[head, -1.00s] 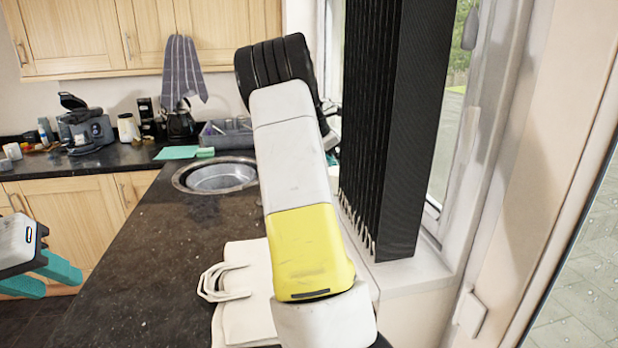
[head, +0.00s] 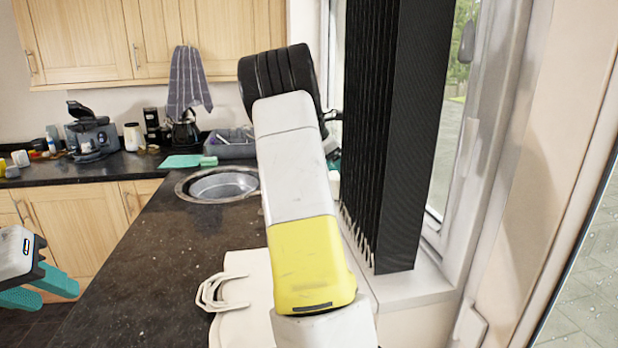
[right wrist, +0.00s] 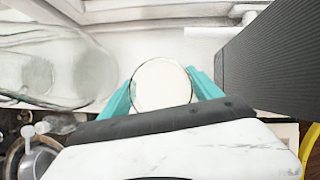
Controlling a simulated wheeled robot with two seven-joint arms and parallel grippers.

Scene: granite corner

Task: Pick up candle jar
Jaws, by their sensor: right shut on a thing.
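The candle jar (right wrist: 161,84) shows from above in the right wrist view as a round, pale disc with a thin dark rim. My right gripper (right wrist: 163,90) has its teal fingers on either side of the jar and is shut on it. In the head view my right arm hides most of this gripper and the jar. My left gripper (head: 57,296) is at the lower left of the head view, with its teal fingers apart and nothing between them, away from the counter.
A tall black slatted panel (head: 395,130) stands on the window sill, close to my right arm. A cream bag (head: 245,310) lies on the dark counter (head: 150,265). A round sink (head: 222,185) and dish rack (head: 232,148) are farther back. The counter's left part is clear.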

